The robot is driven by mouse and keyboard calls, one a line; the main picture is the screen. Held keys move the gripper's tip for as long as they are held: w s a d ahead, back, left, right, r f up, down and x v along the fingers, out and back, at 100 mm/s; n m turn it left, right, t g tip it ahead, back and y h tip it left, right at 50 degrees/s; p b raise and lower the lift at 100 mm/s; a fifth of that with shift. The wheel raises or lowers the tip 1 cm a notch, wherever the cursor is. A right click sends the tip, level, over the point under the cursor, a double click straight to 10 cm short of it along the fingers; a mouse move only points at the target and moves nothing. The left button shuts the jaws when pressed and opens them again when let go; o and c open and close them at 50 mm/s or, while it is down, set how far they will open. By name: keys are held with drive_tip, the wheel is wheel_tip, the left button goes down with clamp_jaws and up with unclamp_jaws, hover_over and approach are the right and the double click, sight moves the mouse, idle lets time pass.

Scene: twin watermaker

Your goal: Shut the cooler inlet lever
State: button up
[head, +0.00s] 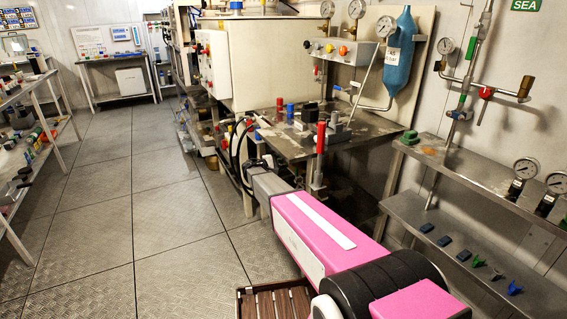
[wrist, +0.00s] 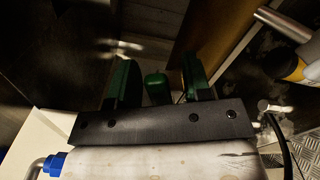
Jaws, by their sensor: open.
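My gripper (wrist: 158,66) shows in the wrist view as two dark green fingers standing apart above a black plate with screws. A smaller green rounded piece (wrist: 157,88) sits in the gap between them. I cannot tell whether it is a lever handle or part of the gripper, or whether anything touches it. In the head view my pink arm reaches forward to the bench's near left side, and its gripper end is hidden. I cannot identify the cooler inlet lever with certainty in either view.
A steel bench (head: 350,128) carries upright red handles (head: 320,138) and small blocks. A blue cylinder (head: 399,62) and gauges hang behind it. Metal shelves (head: 480,170) stand at the right. A slatted crate (head: 275,302) is near my base. The plated floor (head: 120,215) at left is clear.

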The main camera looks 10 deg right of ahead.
drive_tip(key=shift+d, duration=0.25)
clamp_jaws()
drive_tip(key=shift+s+f+m, duration=0.1)
drive_tip(key=shift+f+m, duration=0.4)
drive_tip(key=shift+m, duration=0.65)
drive_tip(key=shift+s+f+m, duration=0.1)
drive_tip(key=shift+f+m, duration=0.35)
drive_tip(key=shift+m, duration=0.7)
unclamp_jaws()
drive_tip(key=v, duration=1)
drive_tip(key=shift+a, duration=0.4)
drive_tip(key=shift+s+d, duration=0.1)
drive_tip(key=shift+s, duration=0.05)
